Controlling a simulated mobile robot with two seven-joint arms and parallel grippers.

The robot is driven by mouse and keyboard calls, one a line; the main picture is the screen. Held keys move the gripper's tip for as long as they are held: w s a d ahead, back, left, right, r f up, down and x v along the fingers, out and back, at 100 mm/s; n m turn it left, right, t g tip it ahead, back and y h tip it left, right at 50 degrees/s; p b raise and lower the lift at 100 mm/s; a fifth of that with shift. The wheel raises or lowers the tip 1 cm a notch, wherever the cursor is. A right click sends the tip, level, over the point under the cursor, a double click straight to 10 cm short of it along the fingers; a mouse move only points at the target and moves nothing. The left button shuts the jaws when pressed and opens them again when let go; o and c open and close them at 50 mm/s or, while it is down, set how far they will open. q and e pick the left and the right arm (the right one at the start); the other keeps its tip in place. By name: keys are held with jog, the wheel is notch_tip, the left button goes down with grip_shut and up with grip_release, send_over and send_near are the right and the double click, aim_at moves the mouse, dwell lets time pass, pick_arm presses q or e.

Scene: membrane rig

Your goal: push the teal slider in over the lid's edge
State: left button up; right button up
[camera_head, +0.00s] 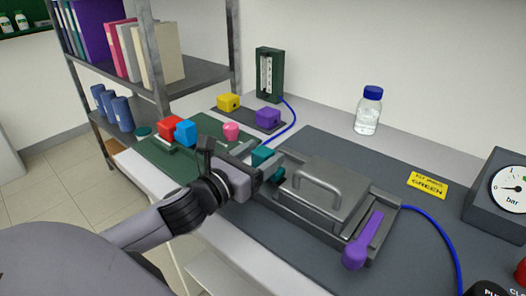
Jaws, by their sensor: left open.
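The teal slider (264,157) sits at the left end of the metal rig (290,208), beside the grey lid (322,193) with its bar handle. My left gripper (257,161) is open at the teal slider, with its fingers near the slider's two sides. The gripper partly hides the slider, and I cannot tell whether they touch. A purple slider (363,240) with a long arm lies at the rig's right end. My right gripper is not in view.
Red (170,127) and blue (186,132) blocks and a pink piece (231,131) stand on a green mat (150,151) behind my left arm. Yellow (229,102) and purple (268,118) blocks stand farther back. A bottle (368,111) and gauge box (500,195) stand beyond the rig.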

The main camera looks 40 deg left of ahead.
pick_arm(q)
jog(key=shift+w, duration=0.55)
jog(key=shift+c, duration=0.3)
grip_shut()
jog(key=shift+d+r+p, duration=0.1)
jog(key=shift+d+p, duration=0.45)
jog(key=shift+d, duration=0.5)
jog(key=shift+s+d, duration=0.15)
jog(key=shift+d, duration=0.25)
jog(key=shift+o, duration=0.3)
grip_release()
jog(key=shift+d, duration=0.1)
